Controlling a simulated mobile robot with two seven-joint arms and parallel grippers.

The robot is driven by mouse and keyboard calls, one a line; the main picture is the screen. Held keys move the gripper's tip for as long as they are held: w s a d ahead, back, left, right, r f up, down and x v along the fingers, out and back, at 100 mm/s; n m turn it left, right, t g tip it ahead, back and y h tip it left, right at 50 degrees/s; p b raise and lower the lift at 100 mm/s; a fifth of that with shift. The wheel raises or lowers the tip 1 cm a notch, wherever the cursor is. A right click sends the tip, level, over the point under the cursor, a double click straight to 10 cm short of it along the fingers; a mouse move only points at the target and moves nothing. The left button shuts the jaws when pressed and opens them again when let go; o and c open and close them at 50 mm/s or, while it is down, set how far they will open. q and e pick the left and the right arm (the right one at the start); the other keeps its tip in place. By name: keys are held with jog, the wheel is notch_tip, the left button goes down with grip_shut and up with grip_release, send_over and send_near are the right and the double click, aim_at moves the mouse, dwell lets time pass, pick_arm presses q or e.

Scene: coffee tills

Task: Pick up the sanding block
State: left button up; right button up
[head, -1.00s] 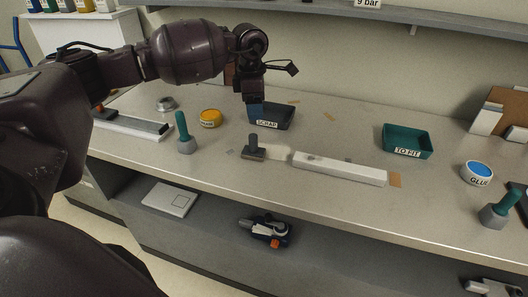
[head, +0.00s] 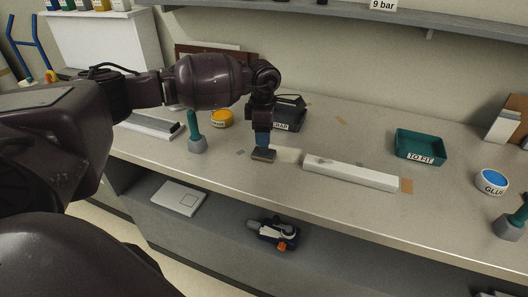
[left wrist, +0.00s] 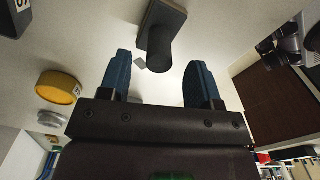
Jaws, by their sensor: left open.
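The sanding block (head: 263,156) lies on the workbench, left of the long white bar. Its grey base shows below my left gripper (head: 263,139), which hides its upright knob in the head view. The left wrist view shows the block's dark base and round knob (left wrist: 160,50) beyond and between the tips of my left gripper (left wrist: 160,62). The blue fingers are open, with the knob roughly centred across the gap. I cannot tell whether the fingertips are level with the knob. My right gripper is not in view.
A black SCRAP tray (head: 290,118) stands just behind my left gripper. A teal-handled tool (head: 196,140) stands to the left, near a yellow tub (head: 221,119). The white bar (head: 350,174) lies to the right, with a green TO FIT tray (head: 420,149) behind it.

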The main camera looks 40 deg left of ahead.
pick_arm(q)
notch_tip(320, 180, down, 3)
jog(key=shift+r, duration=0.2)
jog(key=c, duration=1)
jog(key=shift+r, duration=0.1)
notch_tip(320, 180, up, 20)
jog(key=shift+p, duration=0.4)
